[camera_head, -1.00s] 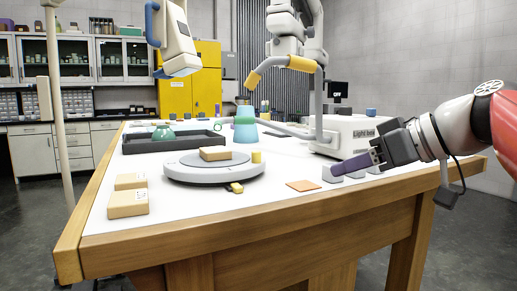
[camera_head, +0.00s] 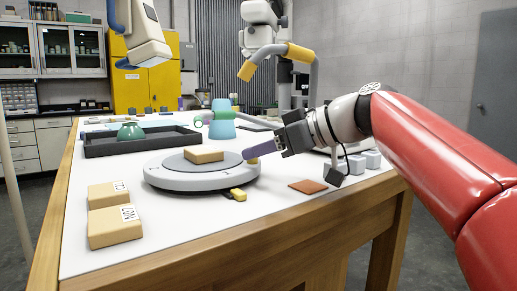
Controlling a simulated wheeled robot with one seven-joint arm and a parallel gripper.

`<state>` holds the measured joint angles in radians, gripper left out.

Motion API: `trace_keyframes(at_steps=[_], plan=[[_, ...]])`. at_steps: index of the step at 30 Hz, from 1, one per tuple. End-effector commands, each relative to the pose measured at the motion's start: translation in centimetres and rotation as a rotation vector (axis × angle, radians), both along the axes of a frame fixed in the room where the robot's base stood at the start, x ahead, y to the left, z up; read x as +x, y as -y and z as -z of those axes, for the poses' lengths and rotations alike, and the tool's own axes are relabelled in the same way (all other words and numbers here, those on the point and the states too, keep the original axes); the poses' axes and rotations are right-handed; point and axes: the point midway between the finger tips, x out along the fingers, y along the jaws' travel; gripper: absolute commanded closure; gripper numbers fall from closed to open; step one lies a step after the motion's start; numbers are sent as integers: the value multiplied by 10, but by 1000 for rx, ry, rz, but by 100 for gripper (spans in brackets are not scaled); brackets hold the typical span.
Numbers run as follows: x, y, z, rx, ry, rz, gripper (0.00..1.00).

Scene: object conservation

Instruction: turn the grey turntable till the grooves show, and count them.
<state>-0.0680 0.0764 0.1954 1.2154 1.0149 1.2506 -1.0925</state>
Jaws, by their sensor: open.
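The round grey turntable (camera_head: 200,182) stands on the white table top. A tan block (camera_head: 204,155) lies on it, and I make out no grooves on its visible faces. A small yellow tab (camera_head: 238,194) juts out at the turntable's front right edge. My gripper (camera_head: 247,154) is open, with its purple fingers at the turntable's right rim. I cannot tell whether they touch it. The block's far side is hidden.
Two tan labelled blocks (camera_head: 116,227) lie at the front left. A black tray (camera_head: 142,145) with a green dome stands behind the turntable, near a blue-green flask (camera_head: 222,122). An orange-brown square (camera_head: 307,186) and grey blocks (camera_head: 365,161) lie to the right.

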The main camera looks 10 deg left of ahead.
Motion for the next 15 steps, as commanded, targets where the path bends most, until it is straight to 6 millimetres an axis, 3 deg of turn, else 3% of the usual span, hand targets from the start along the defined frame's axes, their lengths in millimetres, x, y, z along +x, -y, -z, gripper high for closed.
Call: trace_keyframes(at_steps=[11, 15], plan=[[2, -9, 4, -1, 0, 0, 59], [2, -9, 4, -1, 0, 0, 74]])
